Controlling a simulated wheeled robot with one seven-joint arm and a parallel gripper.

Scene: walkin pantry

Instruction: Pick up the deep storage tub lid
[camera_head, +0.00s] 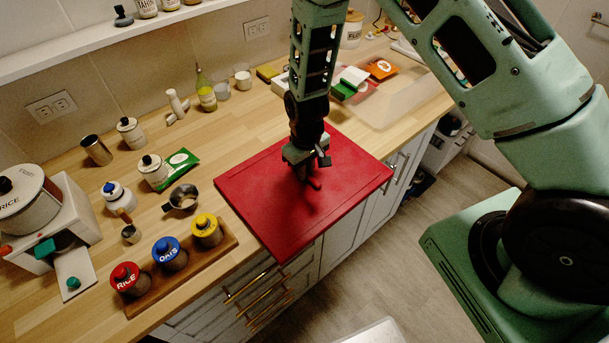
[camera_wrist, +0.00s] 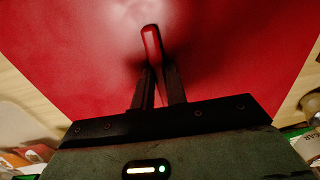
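The deep storage tub lid is a large flat red panel (camera_head: 255,200) with a raised border and a small red handle (camera_head: 315,184) near its middle. It lies level at the counter's front, its near corner jutting past the edge; I cannot tell whether it touches the counter. My gripper (camera_head: 303,176) points down at the handle. In the wrist view the lid (camera_wrist: 75,55) fills most of the picture. The gripper's fingers (camera_wrist: 158,72) are close together with the handle (camera_wrist: 152,42) between their tips, and appear shut on it. The handle's gripped part is hidden.
A pale translucent tub (camera_head: 405,105) stands behind the lid to the right, near green and orange packets (camera_head: 381,68). Left of the lid are a wooden rack (camera_head: 215,249) of colour-lidded jars, a metal cup (camera_head: 182,198) and several canisters. Floor (camera_head: 400,255) is open in front.

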